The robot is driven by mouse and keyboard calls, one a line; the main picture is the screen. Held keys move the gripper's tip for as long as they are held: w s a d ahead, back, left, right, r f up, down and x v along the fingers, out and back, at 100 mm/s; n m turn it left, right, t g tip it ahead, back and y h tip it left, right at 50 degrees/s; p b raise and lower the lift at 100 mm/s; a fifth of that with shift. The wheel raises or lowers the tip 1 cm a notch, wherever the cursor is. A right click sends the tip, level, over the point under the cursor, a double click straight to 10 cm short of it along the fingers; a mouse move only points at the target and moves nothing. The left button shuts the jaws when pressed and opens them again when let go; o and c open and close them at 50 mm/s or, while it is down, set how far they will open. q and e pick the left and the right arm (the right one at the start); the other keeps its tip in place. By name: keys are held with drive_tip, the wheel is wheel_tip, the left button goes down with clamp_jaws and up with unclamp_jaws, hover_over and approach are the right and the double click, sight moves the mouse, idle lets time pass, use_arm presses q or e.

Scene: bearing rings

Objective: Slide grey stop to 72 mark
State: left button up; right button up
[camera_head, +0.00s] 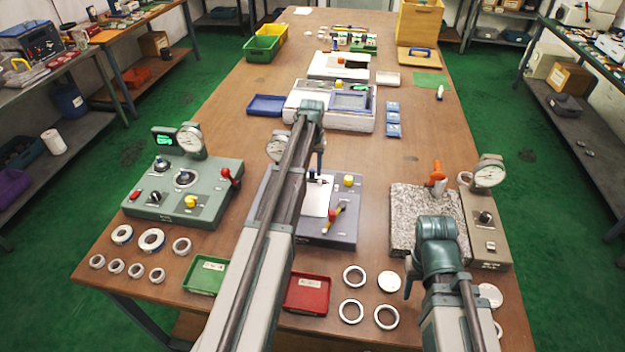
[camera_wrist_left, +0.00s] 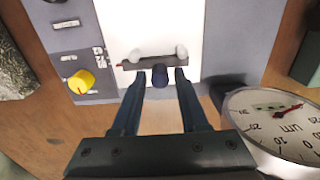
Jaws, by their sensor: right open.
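A grey bar (camera_wrist_left: 148,62) lies across the white plate in the left wrist view, with a pale round post at each end, a red pointer at its left and a dark blue knob (camera_wrist_left: 160,75) at its front edge. It looks like the grey stop. Scale numbers, including 72, are not legible. My left gripper (camera_wrist_left: 158,77) is open, its fingertips either side of the knob with gaps showing. In the head view my left gripper (camera_head: 318,168) is over the white plate (camera_head: 316,198) of the dark grey fixture (camera_head: 338,228). My right gripper (camera_head: 409,284) is open near the granite block, fingers mostly hidden.
A dial gauge (camera_wrist_left: 285,122) stands close right of my left fingers in the wrist view. A yellow knob (camera_wrist_left: 82,83) is at the left. The granite block (camera_head: 402,205), green tester (camera_head: 205,185), red tray (camera_head: 307,293) and green tray (camera_head: 203,276) surround the fixture.

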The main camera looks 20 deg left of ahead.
sight(311, 171)
use_arm(q)
clamp_jaws()
drive_tip(key=shift+s+d, duration=0.1)
drive_tip(key=shift+s, duration=0.35)
idle(0.5)
idle(0.3)
drive_tip(key=shift+o, duration=2)
unclamp_jaws()
wheel_tip(311, 171, up, 7)
drive_tip(key=p, duration=0.7)
